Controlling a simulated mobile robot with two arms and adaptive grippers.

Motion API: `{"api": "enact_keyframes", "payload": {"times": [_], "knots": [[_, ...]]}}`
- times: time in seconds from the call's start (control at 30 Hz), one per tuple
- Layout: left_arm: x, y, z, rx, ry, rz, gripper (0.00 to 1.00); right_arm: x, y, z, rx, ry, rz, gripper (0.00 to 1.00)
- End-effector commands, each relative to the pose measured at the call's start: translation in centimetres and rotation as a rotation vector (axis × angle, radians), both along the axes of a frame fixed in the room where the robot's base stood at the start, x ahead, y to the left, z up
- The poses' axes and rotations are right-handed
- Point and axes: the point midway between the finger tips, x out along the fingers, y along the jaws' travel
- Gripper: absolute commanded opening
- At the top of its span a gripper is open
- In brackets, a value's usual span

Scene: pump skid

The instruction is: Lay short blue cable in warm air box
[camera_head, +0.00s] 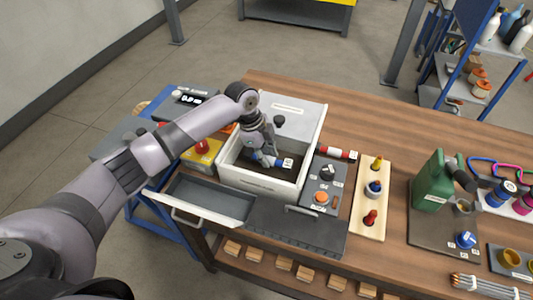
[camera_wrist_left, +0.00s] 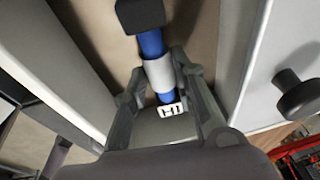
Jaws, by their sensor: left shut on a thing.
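The short blue cable (camera_head: 264,160) is in my left gripper (camera_head: 258,152), inside the open white box (camera_head: 260,184). In the left wrist view, the cable (camera_wrist_left: 152,44) shows a dark end, a light grey sleeve between my left fingers (camera_wrist_left: 160,82), and a white tag with dark marks. The fingers are shut on the cable. The cable is low in the box, over its brown floor; I cannot tell whether it touches the floor. A white panel (camera_head: 297,112) with a dark knob adjoins the back of the box. My right gripper is not in view.
A dark tray (camera_head: 205,199) with a handle juts out at the box's front left. A grey control panel (camera_head: 319,197) with knobs stands right of the box. A wooden peg board (camera_head: 371,215) and green can (camera_head: 431,182) are farther right. The box walls closely surround my gripper.

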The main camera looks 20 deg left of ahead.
Motion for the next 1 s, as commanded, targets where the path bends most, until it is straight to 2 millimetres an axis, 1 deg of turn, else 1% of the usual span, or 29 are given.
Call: {"api": "enact_keyframes", "payload": {"times": [0.4,0.73,0.77,1.0], "knots": [[0.0,0.0,-1.3,0.0,0.0,0.001,0.03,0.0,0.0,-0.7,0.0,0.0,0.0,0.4],[0.0,0.0,-1.4,0.0,-0.001,0.0,0.03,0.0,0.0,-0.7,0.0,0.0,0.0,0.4],[0.0,0.0,-1.4,0.0,-0.001,0.0,0.27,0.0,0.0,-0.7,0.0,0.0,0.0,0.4],[0.0,0.0,-1.4,0.0,0.0,0.0,0.43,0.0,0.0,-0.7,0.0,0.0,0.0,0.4]]}}
